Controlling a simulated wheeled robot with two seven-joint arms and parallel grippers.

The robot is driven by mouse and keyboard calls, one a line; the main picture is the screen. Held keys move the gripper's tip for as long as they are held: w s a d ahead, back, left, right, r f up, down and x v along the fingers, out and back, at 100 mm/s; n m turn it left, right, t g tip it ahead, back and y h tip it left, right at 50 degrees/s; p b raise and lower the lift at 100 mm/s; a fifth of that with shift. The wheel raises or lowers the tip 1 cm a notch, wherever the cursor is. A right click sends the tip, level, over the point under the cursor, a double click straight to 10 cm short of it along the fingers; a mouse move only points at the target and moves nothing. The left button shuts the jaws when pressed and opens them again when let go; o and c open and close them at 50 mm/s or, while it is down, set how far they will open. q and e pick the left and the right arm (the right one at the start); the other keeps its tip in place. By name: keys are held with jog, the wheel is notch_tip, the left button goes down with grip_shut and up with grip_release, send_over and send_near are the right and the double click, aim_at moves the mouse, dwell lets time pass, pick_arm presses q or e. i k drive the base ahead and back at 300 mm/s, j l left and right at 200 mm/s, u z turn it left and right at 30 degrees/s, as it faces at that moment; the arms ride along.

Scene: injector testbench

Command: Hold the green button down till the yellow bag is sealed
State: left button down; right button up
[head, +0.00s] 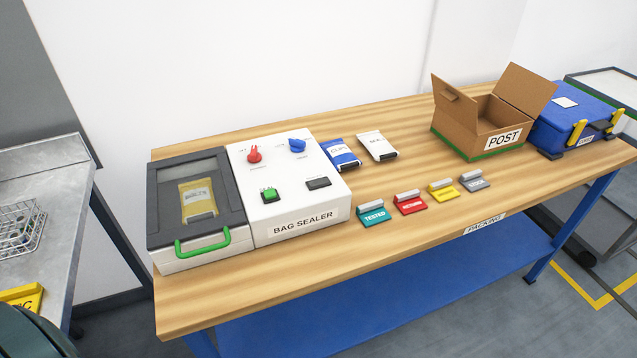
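The green button (269,195) sits on the sloped white top of the bag sealer (293,217), at its front left, below a red knob. A yellow bag (198,199) with a label lies inside the sealer's chamber, seen through the clear window of the dark lid (153,202). The lid is down and has a green handle (203,243) at its front. Nothing touches the button. Neither of my grippers is in view.
A red knob (254,155), blue knob (297,146) and dark display (318,183) are on the sealer. Right of it lie a blue bag (341,153), a white bag (377,146) and several coloured tags (410,203). Farther right stand an open POST box (468,134) and blue case (565,130).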

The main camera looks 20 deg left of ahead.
aim_at(269, 194)
jog(key=j+u, duration=0.25)
jog(key=u, duration=0.2)
jog(key=k+j+u, duration=0.1)
jog(key=j+u, duration=0.2)
jog(key=u, duration=0.15)
